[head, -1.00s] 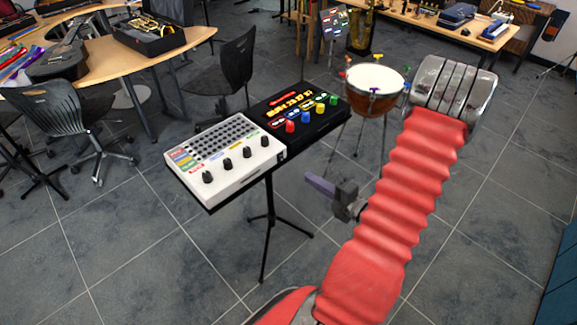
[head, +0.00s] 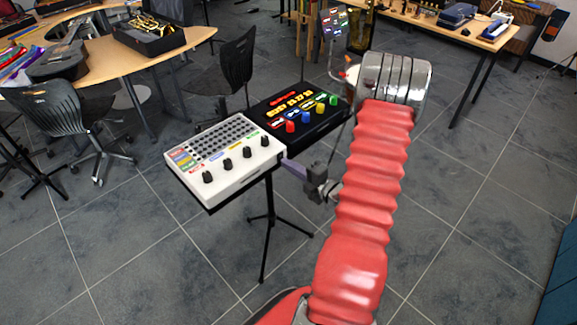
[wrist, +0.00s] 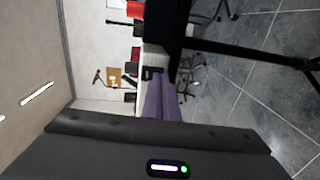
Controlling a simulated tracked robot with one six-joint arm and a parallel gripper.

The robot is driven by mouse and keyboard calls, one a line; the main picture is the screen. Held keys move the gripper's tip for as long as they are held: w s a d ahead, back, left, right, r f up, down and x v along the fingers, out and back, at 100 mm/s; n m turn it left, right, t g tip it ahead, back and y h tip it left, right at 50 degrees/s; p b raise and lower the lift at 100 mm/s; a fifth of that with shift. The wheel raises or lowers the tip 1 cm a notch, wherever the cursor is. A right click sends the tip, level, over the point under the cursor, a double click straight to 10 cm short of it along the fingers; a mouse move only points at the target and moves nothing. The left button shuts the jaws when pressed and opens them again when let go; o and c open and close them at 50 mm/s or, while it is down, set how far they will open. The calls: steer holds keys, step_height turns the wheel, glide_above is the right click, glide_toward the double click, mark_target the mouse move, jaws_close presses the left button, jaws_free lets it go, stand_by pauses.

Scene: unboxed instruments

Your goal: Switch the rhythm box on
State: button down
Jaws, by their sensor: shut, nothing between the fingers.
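Two boxes sit side by side on a stand; no readable label tells which is the rhythm box. The white box (head: 232,178) has a dark button grid and several black knobs. The black box (head: 312,128) has a lit display and coloured knobs. My gripper (head: 284,161) is shut and empty, its purple fingers beside the white box's right end, near the gap between the boxes. In the wrist view, the fingertips (wrist: 162,82) are close to a small black switch (wrist: 151,73) on a pale side face. I cannot tell whether they touch it.
The black stand (head: 268,225) holds both boxes above a tiled floor. A black chair (head: 236,68) and a wooden desk (head: 130,58) are behind on the left. The front floor is clear.

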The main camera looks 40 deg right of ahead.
steer(key=shift+w, duration=0.2)
steer(key=shift+w+d+f, duration=0.1)
steer(key=shift+w+f, duration=0.25)
steer(key=shift+f, duration=0.05)
steer(key=shift+s, duration=0.1)
stand_by(0.4)
steer(key=s+f, duration=0.1)
steer(key=s, duration=1.3)
steer(key=shift+s+f, duration=0.2)
steer(key=shift+f, duration=0.2)
steer(key=shift+d, duration=0.1)
